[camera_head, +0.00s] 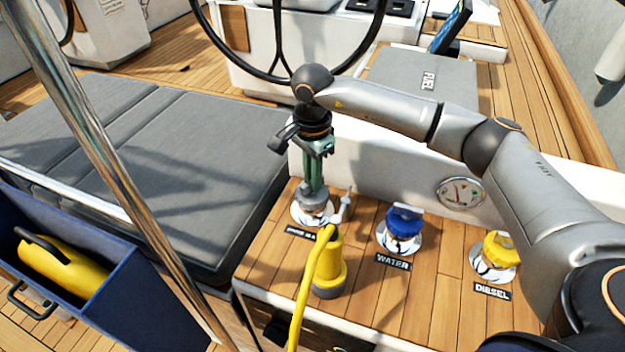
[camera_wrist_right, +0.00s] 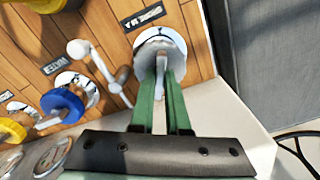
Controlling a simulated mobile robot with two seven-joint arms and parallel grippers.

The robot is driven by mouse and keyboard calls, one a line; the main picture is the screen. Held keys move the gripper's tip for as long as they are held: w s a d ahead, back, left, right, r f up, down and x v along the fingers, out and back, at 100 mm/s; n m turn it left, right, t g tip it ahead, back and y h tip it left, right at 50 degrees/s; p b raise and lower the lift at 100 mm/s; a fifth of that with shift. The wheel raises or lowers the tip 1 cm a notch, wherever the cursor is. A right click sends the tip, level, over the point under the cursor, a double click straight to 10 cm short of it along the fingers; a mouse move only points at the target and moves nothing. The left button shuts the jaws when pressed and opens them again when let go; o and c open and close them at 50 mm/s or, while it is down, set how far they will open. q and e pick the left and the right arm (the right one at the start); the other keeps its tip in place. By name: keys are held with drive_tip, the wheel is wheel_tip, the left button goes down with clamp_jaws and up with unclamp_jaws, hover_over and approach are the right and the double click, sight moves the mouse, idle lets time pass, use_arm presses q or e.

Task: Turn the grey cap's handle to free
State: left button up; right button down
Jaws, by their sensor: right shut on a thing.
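The grey cap (camera_head: 311,197) sits on a round shiny deck plate at the left end of the row, behind a partly hidden label. My right gripper (camera_head: 314,182) reaches down on it from above. In the right wrist view the green fingers of this gripper (camera_wrist_right: 161,98) are shut on the upright grey handle (camera_wrist_right: 161,72) of the cap. The handle stands between the two fingers, over the shiny plate (camera_wrist_right: 160,42). My left gripper is not in view.
A blue cap (camera_head: 403,226) marked WATER and a yellow cap (camera_head: 500,247) marked DIESEL stand to the right. A yellow nozzle with a hose (camera_head: 329,268) stands close in front. A slim white lever (camera_head: 344,206) is just right of the grey cap. A grey cushion (camera_head: 190,150) lies left.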

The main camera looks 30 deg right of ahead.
drive_tip(key=n+b, duration=0.1)
drive_tip(key=n, duration=0.2)
drive_tip(key=shift+n, duration=1.3)
drive_tip(key=c, duration=0.9)
unclamp_jaws()
wheel_tip(320, 180, up, 13)
drive_tip(key=shift+f+p, duration=0.2)
drive_tip(key=shift+p, duration=0.1)
drive_tip(key=shift+s+f, duration=0.1)
